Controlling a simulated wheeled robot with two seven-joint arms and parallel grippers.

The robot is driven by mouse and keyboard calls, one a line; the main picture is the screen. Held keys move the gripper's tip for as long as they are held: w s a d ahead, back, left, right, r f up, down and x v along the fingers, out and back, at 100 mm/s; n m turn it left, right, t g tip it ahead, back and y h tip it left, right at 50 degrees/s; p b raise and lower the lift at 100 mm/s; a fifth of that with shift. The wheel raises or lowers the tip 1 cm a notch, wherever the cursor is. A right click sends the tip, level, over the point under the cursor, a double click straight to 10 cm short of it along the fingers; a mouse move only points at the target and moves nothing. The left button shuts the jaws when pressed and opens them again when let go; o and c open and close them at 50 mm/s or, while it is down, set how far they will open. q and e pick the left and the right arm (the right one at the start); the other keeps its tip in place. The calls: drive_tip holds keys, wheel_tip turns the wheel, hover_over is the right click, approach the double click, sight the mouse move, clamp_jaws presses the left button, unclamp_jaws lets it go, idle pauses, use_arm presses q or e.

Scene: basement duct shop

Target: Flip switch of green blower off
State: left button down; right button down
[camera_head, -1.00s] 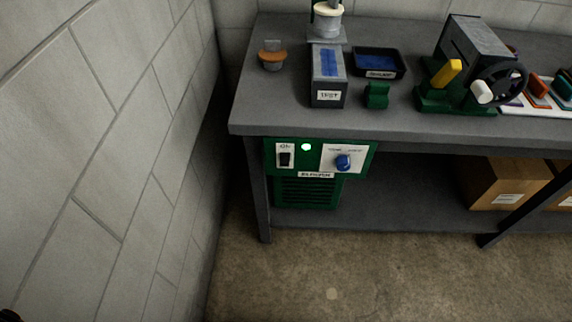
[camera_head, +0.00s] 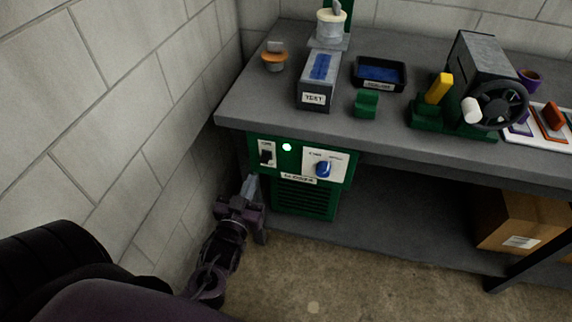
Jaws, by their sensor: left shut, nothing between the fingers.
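The green blower (camera_head: 305,198) sits under the left end of the workbench, its front panel facing me. At the panel's upper left is a black rocker switch (camera_head: 266,157) on a white plate with a small label above it. A light (camera_head: 287,147) beside the switch is lit. A blue knob (camera_head: 323,169) is on a white plate to the right. My left gripper (camera_head: 250,186) is shut and empty, pointing up, just below and left of the switch; I cannot tell whether it touches the blower. My right gripper is not in view.
The grey bench (camera_head: 247,107) carries a TEST box (camera_head: 315,92), a black tray (camera_head: 378,74) and a machine with a handwheel (camera_head: 479,80). A block wall (camera_head: 165,110) stands close on the left. A cardboard box (camera_head: 519,220) is on the lower shelf.

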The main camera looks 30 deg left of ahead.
use_arm(q)
wheel_tip(320, 180, up, 2)
drive_tip(key=p, duration=0.1)
approach(267, 137)
drive_tip(key=shift+t, duration=0.3)
drive_tip(key=x, duration=0.6)
drive_tip(key=shift+a+f, duration=0.1)
drive_tip(key=shift+f, duration=0.2)
drive_tip(key=f, duration=0.2)
drive_tip(key=shift+s+f, duration=0.35)
drive_tip(key=shift+s, duration=0.05)
drive_tip(key=shift+s+f, duration=0.2)
drive_tip(key=shift+f, duration=0.35)
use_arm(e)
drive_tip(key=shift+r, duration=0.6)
